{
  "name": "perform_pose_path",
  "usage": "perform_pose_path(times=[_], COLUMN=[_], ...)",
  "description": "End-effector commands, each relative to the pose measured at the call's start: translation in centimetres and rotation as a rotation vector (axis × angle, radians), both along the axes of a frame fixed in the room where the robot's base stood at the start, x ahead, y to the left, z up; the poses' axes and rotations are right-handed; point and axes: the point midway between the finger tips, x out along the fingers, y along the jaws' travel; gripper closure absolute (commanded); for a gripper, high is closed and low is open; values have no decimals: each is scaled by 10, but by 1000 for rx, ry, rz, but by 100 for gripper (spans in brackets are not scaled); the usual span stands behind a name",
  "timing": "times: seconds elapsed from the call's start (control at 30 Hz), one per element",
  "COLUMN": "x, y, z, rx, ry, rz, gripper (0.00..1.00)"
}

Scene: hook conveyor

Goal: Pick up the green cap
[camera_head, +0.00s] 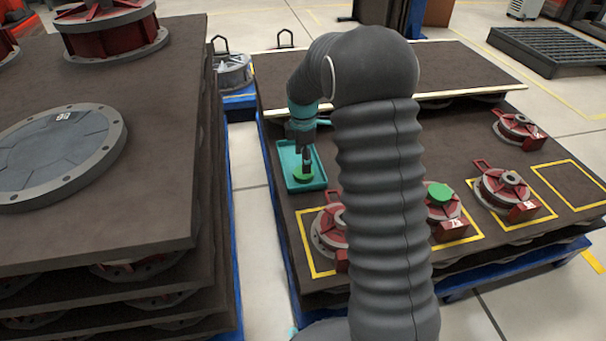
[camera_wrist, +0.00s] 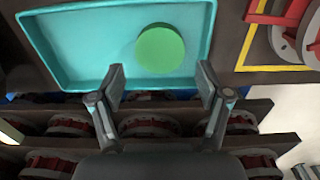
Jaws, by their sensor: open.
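A round green cap (camera_head: 302,176) lies in a small teal tray (camera_head: 318,183) at the left edge of the brown table. The wrist view shows the cap (camera_wrist: 160,48) near the right part of the tray (camera_wrist: 60,60). My gripper (camera_head: 306,160) is over the tray, pointing down close to the cap. In the wrist view my gripper (camera_wrist: 160,80) is open, with its fingers spread wider than the cap and nothing between them. The gap in height between fingertips and cap is unclear. Another green cap (camera_head: 440,193) sits on a red and grey part.
Red and grey wheel-like parts (camera_head: 511,190) stand on the table, several by yellow outlined squares; my arm hides some of that area. One yellow square (camera_head: 572,187) at the right is empty. A tall stack of brown boards (camera_head: 150,170) stands left, across a narrow floor gap.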

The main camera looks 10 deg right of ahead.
Motion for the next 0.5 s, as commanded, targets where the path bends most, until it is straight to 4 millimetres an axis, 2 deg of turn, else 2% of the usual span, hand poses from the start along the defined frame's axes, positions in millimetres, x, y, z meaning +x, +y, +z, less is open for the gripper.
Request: perform_pose_path(times=[0.3,0.5], x=[0,0], y=[-2,-2], z=[-42,-48], rx=[0,0], ry=[3,1], rz=[0,-1], gripper=[24,24])
